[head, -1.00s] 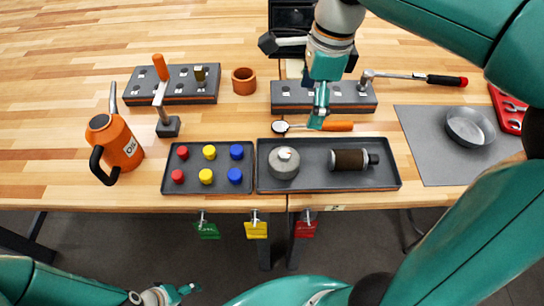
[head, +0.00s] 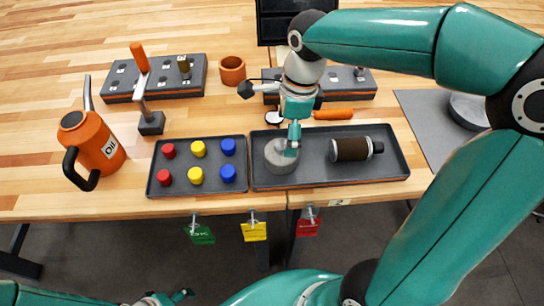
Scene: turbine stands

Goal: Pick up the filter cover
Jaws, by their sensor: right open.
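The filter cover, a round grey lid (head: 277,163), sits in the left part of a dark tray (head: 318,182). A dark brown cylindrical filter (head: 351,149) lies on its side to its right in the same tray. My right gripper (head: 289,153) is open, pointing down at the top of the cover, and hides its knob. I cannot tell whether the fingers touch it.
A tray of red, yellow and blue caps (head: 198,188) stands directly left. An orange-handled tool (head: 333,114) lies behind the tray. Coloured tags (head: 254,231) hang at the front edge.

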